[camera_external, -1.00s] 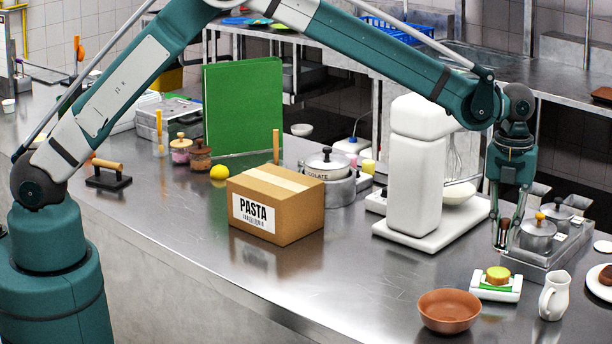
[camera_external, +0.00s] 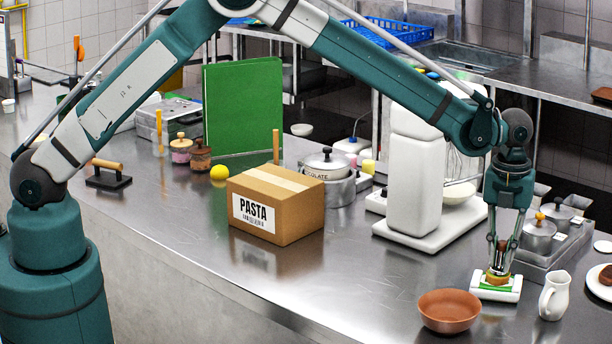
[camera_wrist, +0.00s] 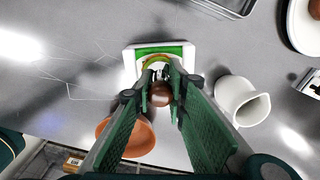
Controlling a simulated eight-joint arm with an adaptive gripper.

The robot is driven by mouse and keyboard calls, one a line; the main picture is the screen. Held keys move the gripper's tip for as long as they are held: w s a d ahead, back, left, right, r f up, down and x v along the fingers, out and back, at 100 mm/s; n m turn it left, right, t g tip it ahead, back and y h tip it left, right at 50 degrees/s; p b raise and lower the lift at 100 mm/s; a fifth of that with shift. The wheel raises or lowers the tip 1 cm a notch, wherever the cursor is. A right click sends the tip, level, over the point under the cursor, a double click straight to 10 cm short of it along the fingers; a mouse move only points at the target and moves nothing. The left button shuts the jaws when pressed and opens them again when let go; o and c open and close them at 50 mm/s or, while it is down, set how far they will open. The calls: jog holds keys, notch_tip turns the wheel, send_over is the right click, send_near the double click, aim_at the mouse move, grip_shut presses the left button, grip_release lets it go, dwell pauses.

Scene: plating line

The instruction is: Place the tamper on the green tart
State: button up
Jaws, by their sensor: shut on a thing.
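My gripper (camera_external: 501,258) points straight down at the right of the counter, shut on the tamper (camera_wrist: 160,96), whose round brown knob shows between the fingers in the wrist view. The green tart (camera_external: 496,281) has a brown crust and sits on a white stand (camera_external: 483,292) with a green top. The tamper is upright directly over the tart, very low. Its lower end is mostly hidden by the fingers, so I cannot tell whether it touches the tart. In the wrist view the tart's rim (camera_wrist: 150,62) shows just beyond the fingertips.
A terracotta bowl (camera_external: 449,311) stands left of the stand and a white jug (camera_external: 554,296) right of it. A metal tray with lidded pots (camera_external: 539,234) is behind. A white mixer (camera_external: 415,180) and a pasta box (camera_external: 275,204) stand further left.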

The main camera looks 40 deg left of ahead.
aim_at(503, 242)
jog(key=shift+f, duration=0.15)
jog(key=o, duration=0.9)
notch_tip(503, 242, up, 12)
jog(key=shift+r+b, duration=0.15)
jog(key=shift+b, duration=0.15)
dwell(0.4)
dwell(0.5)
